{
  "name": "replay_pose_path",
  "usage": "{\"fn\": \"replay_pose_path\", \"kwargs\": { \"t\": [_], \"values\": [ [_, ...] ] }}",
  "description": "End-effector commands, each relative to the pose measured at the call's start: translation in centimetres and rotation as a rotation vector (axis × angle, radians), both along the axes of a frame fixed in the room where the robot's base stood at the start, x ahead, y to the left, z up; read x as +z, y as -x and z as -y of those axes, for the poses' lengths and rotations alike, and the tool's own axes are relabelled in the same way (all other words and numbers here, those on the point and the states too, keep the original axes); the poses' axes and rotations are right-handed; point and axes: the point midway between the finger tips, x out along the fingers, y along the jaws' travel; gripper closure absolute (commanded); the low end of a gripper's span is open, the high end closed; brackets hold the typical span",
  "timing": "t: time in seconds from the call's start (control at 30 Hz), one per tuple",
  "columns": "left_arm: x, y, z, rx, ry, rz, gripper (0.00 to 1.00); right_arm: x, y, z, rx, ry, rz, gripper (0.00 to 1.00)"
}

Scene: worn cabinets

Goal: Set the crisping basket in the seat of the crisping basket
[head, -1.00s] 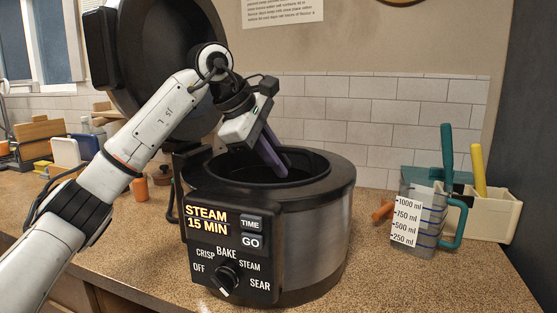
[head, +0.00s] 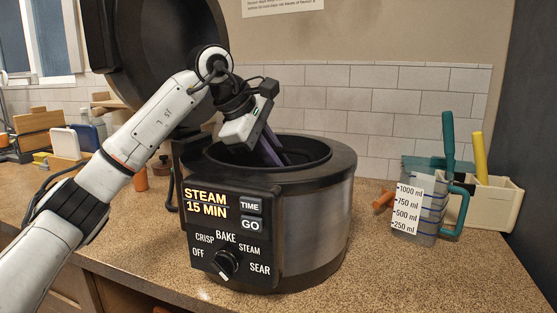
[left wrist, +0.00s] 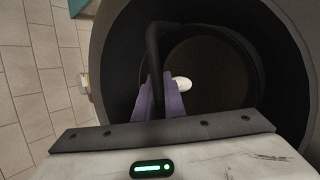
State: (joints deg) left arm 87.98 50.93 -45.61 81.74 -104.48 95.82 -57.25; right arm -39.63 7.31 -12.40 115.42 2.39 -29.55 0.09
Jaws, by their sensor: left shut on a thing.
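My left gripper (head: 272,152) reaches down into the open cooker (head: 318,215), its purple fingers partly below the rim. In the left wrist view the gripper (left wrist: 158,90) is shut on the black arched handle of the crisping basket (left wrist: 215,42). The dark round basket hangs below the handle, and a small white object (left wrist: 183,84) shows inside it. The head view hides the basket behind the cooker's wall. The seat is hidden below the basket, so I cannot tell whether they touch. My right gripper is not in view.
The cooker's lid (head: 150,50) stands open behind my left arm. A measuring jug (head: 425,215) and a cream holder (head: 492,205) with utensils stand at the right. Boards and small items crowd the counter at left. The front right counter is clear.

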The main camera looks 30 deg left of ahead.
Motion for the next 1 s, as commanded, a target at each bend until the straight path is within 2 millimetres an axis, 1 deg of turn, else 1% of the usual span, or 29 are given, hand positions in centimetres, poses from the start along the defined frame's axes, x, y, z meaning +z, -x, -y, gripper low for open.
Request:
{"fn": "replay_pose_path", "kwargs": {
  "t": [0.13,0.17,0.2,0.27,0.3,0.53,0.67,0.77,1.0],
  "values": [
    [-0.4,0.0,0.0,0.0,0.001,0.003,1.0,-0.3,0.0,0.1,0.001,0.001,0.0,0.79],
    [-0.4,0.0,0.0,-0.001,0.001,0.003,0.89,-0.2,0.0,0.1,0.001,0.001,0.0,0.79],
    [-0.3,0.0,0.0,-0.001,0.001,0.003,0.82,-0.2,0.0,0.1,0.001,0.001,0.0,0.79],
    [-0.3,0.0,0.0,0.0,0.001,0.003,0.72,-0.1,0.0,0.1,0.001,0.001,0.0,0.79],
    [-0.3,0.0,0.0,0.0,0.001,0.003,0.69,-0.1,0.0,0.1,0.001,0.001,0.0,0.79],
    [-0.5,0.0,0.0,0.0,-0.001,-0.002,0.69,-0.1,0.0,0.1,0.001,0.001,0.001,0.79],
    [0.1,0.4,-0.1,0.001,-0.001,0.0,0.69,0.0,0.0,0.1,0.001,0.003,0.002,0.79],
    [1.4,1.1,-0.4,0.001,0.001,0.004,0.69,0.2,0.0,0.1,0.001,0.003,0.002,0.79],
    [5.3,3.8,-1.3,0.0,0.0,0.004,0.69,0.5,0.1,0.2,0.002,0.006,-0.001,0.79]
  ]
}}
